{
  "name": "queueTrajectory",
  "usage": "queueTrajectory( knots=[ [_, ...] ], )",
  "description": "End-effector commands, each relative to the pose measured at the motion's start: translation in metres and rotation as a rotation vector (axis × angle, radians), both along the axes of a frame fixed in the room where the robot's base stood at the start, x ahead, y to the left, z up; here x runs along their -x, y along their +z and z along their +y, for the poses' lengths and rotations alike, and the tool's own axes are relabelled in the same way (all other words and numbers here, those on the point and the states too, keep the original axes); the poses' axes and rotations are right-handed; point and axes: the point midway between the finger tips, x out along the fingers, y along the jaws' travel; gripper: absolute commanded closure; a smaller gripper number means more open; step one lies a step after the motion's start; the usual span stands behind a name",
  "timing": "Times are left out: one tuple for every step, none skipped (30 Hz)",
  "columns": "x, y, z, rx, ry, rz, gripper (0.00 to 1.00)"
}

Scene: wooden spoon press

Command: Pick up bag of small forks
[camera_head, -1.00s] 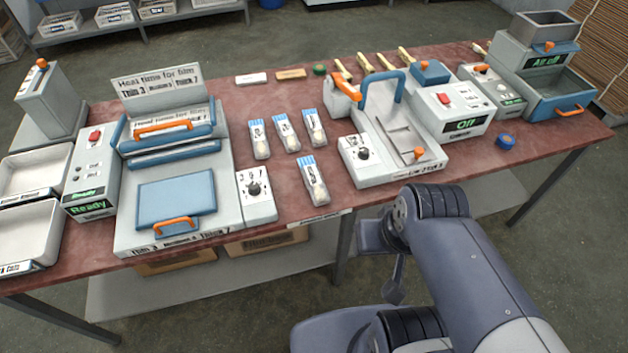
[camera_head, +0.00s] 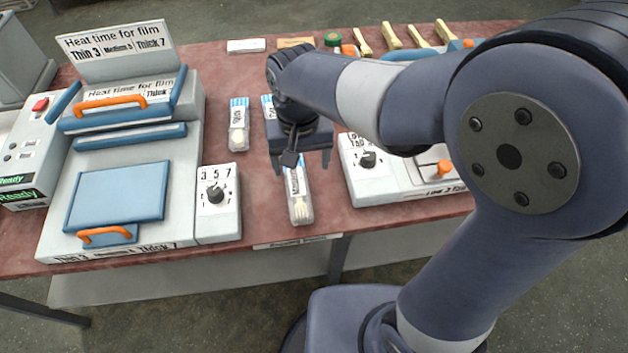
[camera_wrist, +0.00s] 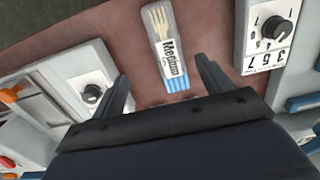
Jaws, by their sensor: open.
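A clear bag (camera_head: 300,208) with a blue striped end lies on the red table near its front edge. In the wrist view the bag (camera_wrist: 166,48) shows pale wooden forks, and its label appears to read "Medium". My gripper (camera_head: 302,170) is open and empty, above the blue end of this bag. Its fingers stand to either side of the bag in the wrist view, apart from it. Another bag (camera_head: 239,128) lies to the left, seemingly holding a spoon. A further bag (camera_head: 268,106) is mostly hidden behind my arm. I cannot make out a bag marked small.
A film sealer (camera_head: 130,190) with a dial box (camera_head: 217,200) stands left of the front bag. A press with a dial (camera_head: 368,160) stands close on the right. Several wooden utensils (camera_head: 390,36) lie at the back. Red tabletop (camera_head: 265,215) is clear around the front bag.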

Motion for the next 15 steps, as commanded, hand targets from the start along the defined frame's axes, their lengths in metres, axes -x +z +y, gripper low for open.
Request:
queueTrajectory(
  knots=[
    [0.000, -0.006, 0.004, 0.004, 0.005, 0.003, 0.25],
    [0.000, -0.008, 0.005, 0.004, 0.005, 0.004, 0.25],
    [0.000, -0.013, 0.005, 0.005, 0.005, 0.005, 0.25],
    [0.000, -0.017, 0.005, 0.006, 0.005, 0.006, 0.25],
    [0.000, -0.022, 0.005, 0.007, 0.004, 0.008, 0.25],
    [0.000, -0.028, 0.005, 0.007, 0.004, 0.007, 0.25],
    [0.000, -0.033, 0.005, 0.007, 0.004, 0.007, 0.25],
    [0.000, -0.038, 0.005, 0.006, 0.004, 0.007, 0.25],
    [0.000, -0.044, 0.005, 0.007, 0.004, 0.007, 0.25],
    [0.000, -0.048, 0.005, 0.006, 0.004, 0.006, 0.25],
    [0.000, -0.051, 0.005, 0.006, 0.004, 0.006, 0.25],
    [0.000, -0.055, 0.005, 0.004, 0.004, 0.005, 0.25],
    [0.000, -0.056, 0.005, 0.004, 0.004, 0.004, 0.25],
    [0.000, -0.058, 0.005, 0.004, 0.004, 0.004, 0.25],
    [0.000, -0.060, 0.006, 0.004, 0.004, 0.004, 0.25]
  ],
)
